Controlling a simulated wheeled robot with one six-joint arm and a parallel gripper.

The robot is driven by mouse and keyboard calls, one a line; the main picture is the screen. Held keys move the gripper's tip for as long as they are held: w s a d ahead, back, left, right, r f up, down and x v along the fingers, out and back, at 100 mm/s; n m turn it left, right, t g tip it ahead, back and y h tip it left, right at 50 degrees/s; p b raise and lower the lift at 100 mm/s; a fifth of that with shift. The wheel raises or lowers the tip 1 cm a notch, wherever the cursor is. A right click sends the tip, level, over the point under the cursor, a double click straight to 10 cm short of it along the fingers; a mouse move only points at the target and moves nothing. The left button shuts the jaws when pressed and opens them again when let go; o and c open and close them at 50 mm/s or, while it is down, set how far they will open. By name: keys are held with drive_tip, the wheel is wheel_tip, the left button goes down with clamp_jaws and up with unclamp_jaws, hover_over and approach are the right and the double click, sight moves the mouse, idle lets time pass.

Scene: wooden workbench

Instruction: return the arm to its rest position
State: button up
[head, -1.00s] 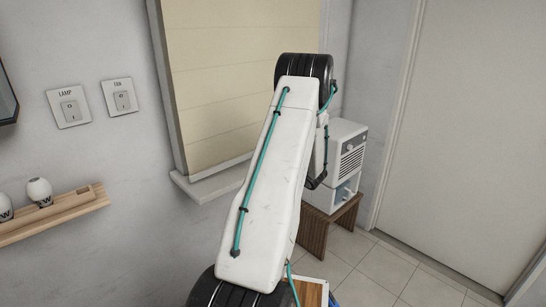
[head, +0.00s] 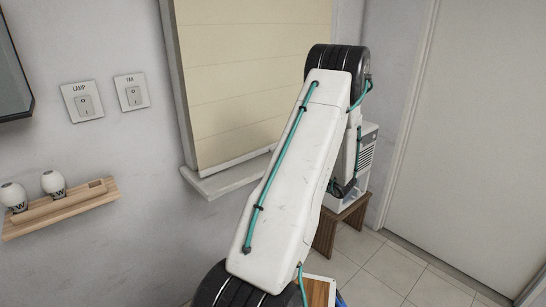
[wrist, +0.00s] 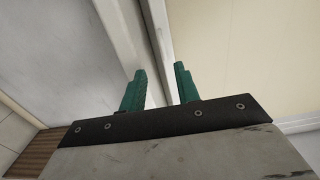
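My arm is raised in the middle of the head view, in front of the wall and the blind, and it hides my gripper there. In the wrist view my gripper (wrist: 160,82) shows two green fingers standing apart with nothing between them. Beyond the fingers are a pale wall edge and a cream panel, which looks like the window blind (head: 245,75). I cannot tell how far the fingers are from them.
A wooden shelf (head: 75,207) with two white cups is on the left wall, below the lamp switch (head: 83,102) and fan switch (head: 132,92). A window sill (head: 215,181) juts out. A white machine (head: 368,150) stands on a wooden stool (head: 325,236), partly behind my arm. Floor at right is clear.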

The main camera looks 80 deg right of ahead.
idle(0.3)
drive_tip(key=w+a+r+n+g+y, duration=0.25)
drive_tip(key=w+a+y, duration=0.35)
drive_tip(key=a, duration=0.5)
drive_tip(key=w+a+r+n+g+y, duration=0.25)
drive_tip(key=w+a+y, duration=0.35)
drive_tip(key=a, duration=0.5)
drive_tip(key=w+a+r+n+g+y, duration=0.25)
drive_tip(key=w+a+y, duration=0.35)
drive_tip(key=a, duration=0.5)
drive_tip(key=s+a+r+n+g+h, duration=0.1)
drive_tip(key=a+n, duration=0.4)
drive_tip(key=a, duration=0.5)
drive_tip(key=s+a+r+n+g+h, duration=0.1)
drive_tip(key=a+r+n+g+h, duration=0.2)
drive_tip(key=a+r+n, duration=0.3)
drive_tip(key=s+a+r+n+g+h, duration=0.2)
drive_tip(key=a+r+n+h, duration=0.2)
drive_tip(key=a, duration=1.1)
drive_tip(key=shift+a+n, duration=0.15)
drive_tip(key=shift+n, duration=1)
